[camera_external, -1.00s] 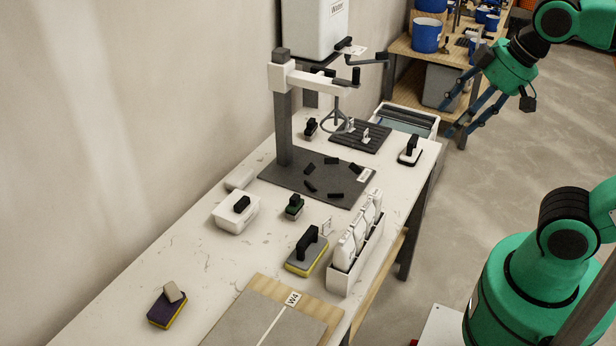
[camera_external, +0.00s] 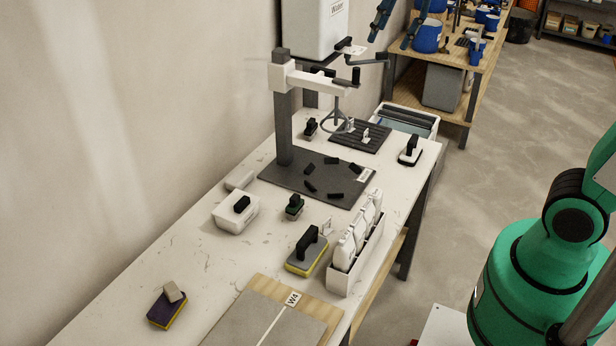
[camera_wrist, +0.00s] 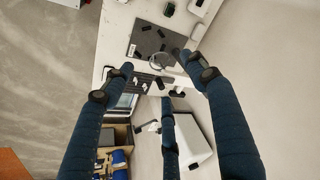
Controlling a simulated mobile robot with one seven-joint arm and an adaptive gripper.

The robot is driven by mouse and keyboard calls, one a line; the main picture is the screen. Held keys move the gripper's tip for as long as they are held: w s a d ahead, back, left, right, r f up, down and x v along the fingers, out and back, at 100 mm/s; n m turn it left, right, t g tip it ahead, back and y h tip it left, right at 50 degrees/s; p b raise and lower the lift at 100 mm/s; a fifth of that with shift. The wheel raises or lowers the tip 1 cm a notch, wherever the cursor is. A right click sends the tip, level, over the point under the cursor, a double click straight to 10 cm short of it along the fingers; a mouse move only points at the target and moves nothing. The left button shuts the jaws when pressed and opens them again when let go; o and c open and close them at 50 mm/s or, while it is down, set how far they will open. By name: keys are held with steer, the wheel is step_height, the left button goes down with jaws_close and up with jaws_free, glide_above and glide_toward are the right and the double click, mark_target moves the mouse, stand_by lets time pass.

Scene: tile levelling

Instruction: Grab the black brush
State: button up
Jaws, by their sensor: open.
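Several blocks with black handles stand on the white table; I cannot tell for sure which is the black brush. A small dark one (camera_external: 310,127) stands at the back by the post. A white-based one (camera_external: 411,150) is at the far right edge. A small green-based one (camera_external: 294,207) is mid-table, and a larger grey-and-yellow one (camera_external: 306,251) is nearer the front. My gripper (camera_wrist: 158,80) has its blue fingers spread, open and empty, above the far end of the table. In the external view only its fingers show at the top edge.
A post with a white arm rises from a dark mat (camera_external: 275,172) holding small black pieces. A ridged mat (camera_external: 372,137), a white water tank (camera_external: 314,25) and a rack of white bottles (camera_external: 345,283) stand nearby. A shelf with blue buckets (camera_external: 427,36) is behind.

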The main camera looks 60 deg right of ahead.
steer(key=w+d+r+m+g+p, duration=0.1)
steer(key=w+d+m+p, duration=0.1)
steer(key=w+d, duration=0.35)
steer(key=w+d+r+m+p, duration=0.1)
steer(key=w+d+m, duration=0.1)
steer(key=w, duration=0.7)
steer(key=m+g+p, duration=0.3)
steer(key=m+p, duration=0.5)
steer(key=p, duration=0.1)
glide_above(313, 121)
step_height(313, 121, down, 40)
steer(key=shift+f+y, duration=0.3)
steer(key=shift+s+f, duration=0.1)
steer(key=shift+f+b, duration=0.35)
steer(key=shift+f, duration=3.85)
